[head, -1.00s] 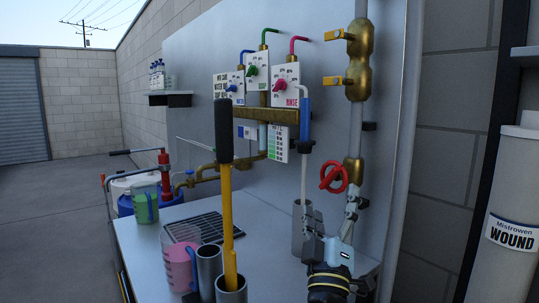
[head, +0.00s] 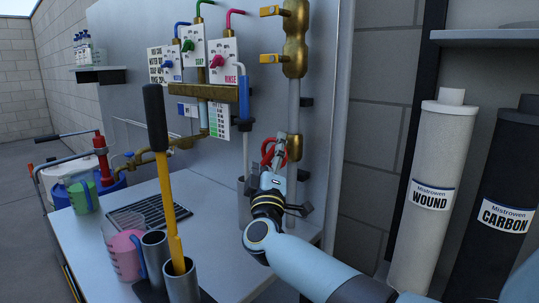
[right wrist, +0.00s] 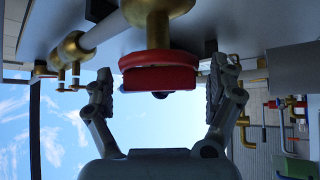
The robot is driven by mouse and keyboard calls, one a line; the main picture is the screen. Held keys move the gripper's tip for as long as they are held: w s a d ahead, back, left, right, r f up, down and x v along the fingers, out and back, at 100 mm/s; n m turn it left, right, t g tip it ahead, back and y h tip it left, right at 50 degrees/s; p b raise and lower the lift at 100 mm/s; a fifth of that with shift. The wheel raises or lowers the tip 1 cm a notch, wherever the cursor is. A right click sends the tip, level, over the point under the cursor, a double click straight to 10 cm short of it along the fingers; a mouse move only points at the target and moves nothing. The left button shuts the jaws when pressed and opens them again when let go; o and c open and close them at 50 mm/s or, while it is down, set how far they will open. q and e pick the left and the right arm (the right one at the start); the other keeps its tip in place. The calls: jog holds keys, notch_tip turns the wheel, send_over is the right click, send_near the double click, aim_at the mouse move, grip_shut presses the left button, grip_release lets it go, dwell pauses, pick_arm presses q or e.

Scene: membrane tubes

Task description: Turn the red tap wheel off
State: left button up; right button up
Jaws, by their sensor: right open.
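The red tap wheel (head: 268,152) sits on the vertical pipe at the right of the grey panel, partly hidden behind my right gripper in the head view. In the right wrist view the red wheel (right wrist: 160,72) is seen edge-on below its brass stem. My right gripper (head: 274,158) is at the wheel. Its fingers (right wrist: 160,92) are open, one on each side of the wheel, with a gap on the left side and the right fingertip close to the rim. I cannot tell whether it touches. My left gripper is not in view.
A yellow-handled tool with a black grip (head: 170,190) stands in a metal tube in front. A pink jug (head: 124,254) and a green jug (head: 82,196) stand at left. White WOUND (head: 432,190) and black CARBON (head: 497,215) cylinders stand at right.

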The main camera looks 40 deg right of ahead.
jog(key=shift+d, duration=0.1)
jog(key=c, duration=1)
jog(key=shift+f+m+g+h+b, duration=0.2)
jog(key=shift+m+g+h+b, duration=0.1)
jog(key=shift+m+h+b, duration=0.75)
jog(key=m+g+h+b, duration=0.2)
jog(key=m+g+b, duration=0.1)
jog(key=m, duration=0.1)
jog(key=m+g+h+b, duration=0.3)
jog(key=m, duration=0.2)
jog(key=m+g+h+b, duration=0.2)
jog(key=m+g+b, duration=0.1)
jog(key=m, duration=0.2)
jog(key=shift+f+h, duration=0.1)
jog(key=shift+h, duration=0.15)
jog(key=shift+r+m+g+h+b, duration=0.2)
jog(key=shift+m+g+h+b, duration=0.2)
jog(key=shift+m+g+b, duration=1.35)
jog(key=shift+r+m+g+p, duration=0.1)
jog(key=shift+m+g+p, duration=0.45)
jog(key=shift+m+p, duration=0.05)
jog(key=o, duration=1)
